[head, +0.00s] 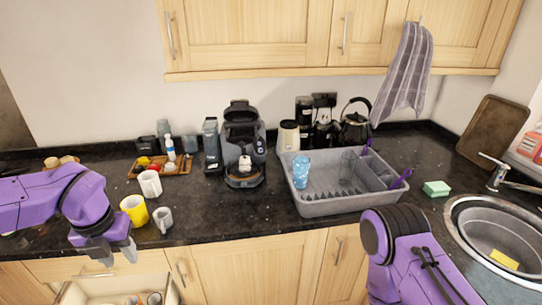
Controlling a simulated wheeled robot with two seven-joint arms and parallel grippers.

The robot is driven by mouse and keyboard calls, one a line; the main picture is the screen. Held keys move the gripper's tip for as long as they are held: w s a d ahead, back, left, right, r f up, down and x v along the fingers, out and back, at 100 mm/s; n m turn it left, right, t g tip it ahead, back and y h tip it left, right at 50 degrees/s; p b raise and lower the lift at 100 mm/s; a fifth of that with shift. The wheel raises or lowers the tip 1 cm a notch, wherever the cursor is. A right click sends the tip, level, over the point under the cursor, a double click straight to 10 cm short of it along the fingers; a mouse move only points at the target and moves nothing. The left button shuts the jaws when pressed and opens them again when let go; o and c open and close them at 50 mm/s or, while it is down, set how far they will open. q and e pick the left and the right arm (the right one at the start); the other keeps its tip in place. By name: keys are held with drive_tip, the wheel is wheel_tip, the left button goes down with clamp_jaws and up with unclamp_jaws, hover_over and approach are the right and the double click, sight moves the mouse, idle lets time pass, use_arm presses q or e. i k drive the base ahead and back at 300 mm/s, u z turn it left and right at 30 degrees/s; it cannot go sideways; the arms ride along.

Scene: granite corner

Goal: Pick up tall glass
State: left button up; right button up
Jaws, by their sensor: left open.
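A blue patterned tall glass (301,171) stands upright at the left end of the grey dish rack (340,207). A clear glass-like shape (348,161) shows faintly further back in the rack; I cannot tell its exact form. My left gripper (113,254) is open and empty, pointing down in front of the counter edge at the left. It is well to the left of the rack and apart from the glass. Part of my right arm shows at the lower right, but its gripper is out of view.
A yellow mug (134,211), a white mug (150,184) and a grey mug (162,219) stand near my left gripper. An open drawer (88,290) is below it. A coffee machine (243,145) stands left of the rack. The sink (500,235) is at the right.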

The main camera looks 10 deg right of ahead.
sight(348, 161)
drive_tip(key=z, duration=0.1)
drive_tip(key=i, duration=0.85)
drive_tip(key=z, duration=1.15)
drive_tip(key=i, duration=0.7)
drive_tip(key=z, duration=0.7)
